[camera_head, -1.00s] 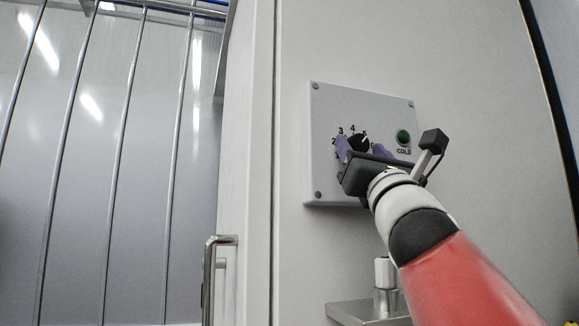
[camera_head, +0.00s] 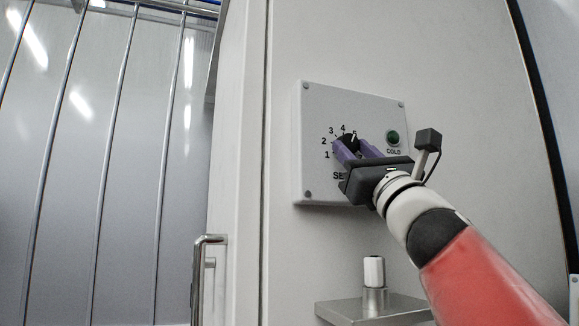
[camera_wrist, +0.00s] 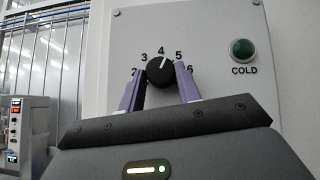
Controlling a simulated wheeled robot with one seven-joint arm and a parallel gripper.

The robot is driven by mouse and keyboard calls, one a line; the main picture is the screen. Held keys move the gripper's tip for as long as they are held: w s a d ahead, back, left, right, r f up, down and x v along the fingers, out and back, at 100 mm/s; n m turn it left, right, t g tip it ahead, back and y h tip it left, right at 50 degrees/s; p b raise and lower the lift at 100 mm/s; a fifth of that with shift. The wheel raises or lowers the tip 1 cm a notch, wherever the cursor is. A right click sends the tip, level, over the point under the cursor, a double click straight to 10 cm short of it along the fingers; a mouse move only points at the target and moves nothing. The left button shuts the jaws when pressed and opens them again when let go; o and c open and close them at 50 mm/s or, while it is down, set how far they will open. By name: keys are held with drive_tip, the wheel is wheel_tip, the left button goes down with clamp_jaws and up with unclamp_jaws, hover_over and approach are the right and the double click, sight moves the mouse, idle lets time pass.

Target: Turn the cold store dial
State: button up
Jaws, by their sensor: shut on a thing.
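The cold store dial is a round black knob (camera_head: 347,143) on a pale grey panel (camera_head: 316,108). It also shows in the wrist view (camera_wrist: 159,70), its white mark pointing up and slightly right, between 4 and 5 and nearer 4. My gripper (camera_head: 357,148) is at the panel with its two purple fingers on either side of the knob. In the wrist view my gripper (camera_wrist: 159,77) is shut on the knob, with one finger at its left and one at its right.
A green lamp (camera_head: 392,138) marked COLD sits right of the dial on the panel. Below is a metal shelf (camera_head: 335,309) carrying a small white-topped cylinder (camera_head: 374,270). A door handle (camera_head: 199,272) and a barred rack (camera_head: 112,150) are at the left.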

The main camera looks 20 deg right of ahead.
drive_tip(key=n+g+y, duration=0.1)
drive_tip(key=n+y, duration=0.2)
drive_tip(key=n, duration=0.1)
drive_tip(key=n+g+y, duration=0.2)
drive_tip(key=n+y, duration=0.1)
drive_tip(key=n, duration=0.1)
drive_tip(key=d+n+g+y+p, duration=0.1)
drive_tip(key=n+g+y, duration=0.1)
drive_tip(key=n+y, duration=0.1)
drive_tip(key=shift+w+r+n, duration=0.1)
drive_tip(key=shift+r+n, duration=0.05)
drive_tip(key=shift+n, duration=0.35)
drive_tip(key=n+g+y, duration=0.1)
drive_tip(key=n+g, duration=0.2)
drive_tip(key=shift+d+n+y, duration=0.15)
drive_tip(key=shift+n+y, duration=0.25)
drive_tip(key=shift+d+r+n+g, duration=0.1)
drive_tip(key=shift+r+n+g, duration=0.05)
drive_tip(key=shift+n+g, duration=1.1)
drive_tip(key=shift+n+y, duration=0.3)
drive_tip(key=shift+n, duration=0.15)
drive_tip(key=o, duration=1)
drive_tip(key=shift+r, duration=0.1)
drive_tip(key=shift+c, duration=0.2)
drive_tip(key=v, duration=0.8)
